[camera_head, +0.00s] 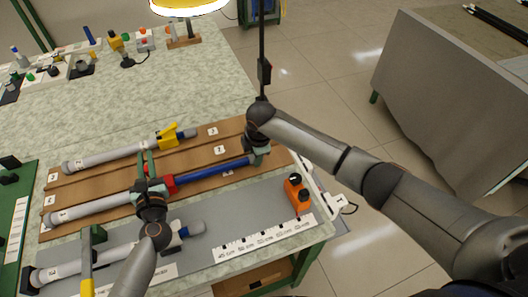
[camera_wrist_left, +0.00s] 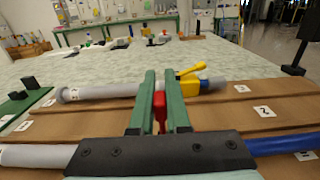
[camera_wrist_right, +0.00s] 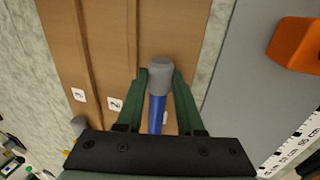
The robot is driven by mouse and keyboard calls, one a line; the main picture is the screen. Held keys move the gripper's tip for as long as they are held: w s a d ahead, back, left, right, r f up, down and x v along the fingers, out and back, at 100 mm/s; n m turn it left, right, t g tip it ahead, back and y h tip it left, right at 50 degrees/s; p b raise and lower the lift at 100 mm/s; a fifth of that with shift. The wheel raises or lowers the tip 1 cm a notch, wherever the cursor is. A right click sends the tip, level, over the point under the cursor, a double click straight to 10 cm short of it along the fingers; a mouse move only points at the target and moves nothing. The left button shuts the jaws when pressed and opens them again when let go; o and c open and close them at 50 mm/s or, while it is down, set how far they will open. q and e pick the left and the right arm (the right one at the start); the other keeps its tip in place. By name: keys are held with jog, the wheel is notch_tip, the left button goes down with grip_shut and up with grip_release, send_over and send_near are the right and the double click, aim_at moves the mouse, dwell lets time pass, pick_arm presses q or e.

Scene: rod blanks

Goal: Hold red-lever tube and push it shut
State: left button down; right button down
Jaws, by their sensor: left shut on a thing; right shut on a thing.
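The red-lever tube (camera_head: 95,208) lies on the brown rack, grey on the left, with a red lever (camera_wrist_left: 159,108) and a blue rod (camera_head: 213,172) running out to the right. My left gripper (camera_head: 149,160) reaches over the tube's middle. In the left wrist view its green fingers (camera_wrist_left: 160,78) are shut on the red lever. My right gripper (camera_head: 259,155) is at the rod's right end. In the right wrist view its fingers (camera_wrist_right: 160,73) are shut on the rod's grey end cap (camera_wrist_right: 159,80). The left hand hides part of the tube.
A yellow-lever tube (camera_head: 110,153) lies behind on the brown rack (camera_head: 205,145). Another tube (camera_head: 68,268) lies in front on the grey surface (camera_head: 225,222). An orange box (camera_head: 297,194) stands near the ruler (camera_head: 265,238). Several small tools stand at the table's back left.

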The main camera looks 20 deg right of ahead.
aim_at(190, 177)
jog(key=a, duration=0.6)
jog(key=s+a, duration=0.1)
jog(key=a, duration=0.5)
jog(key=s+a, duration=0.1)
jog(key=a, duration=0.6)
jog(key=shift+a, duration=0.1)
jog(key=c, duration=0.5)
grip_release()
jog(key=v, duration=1.2)
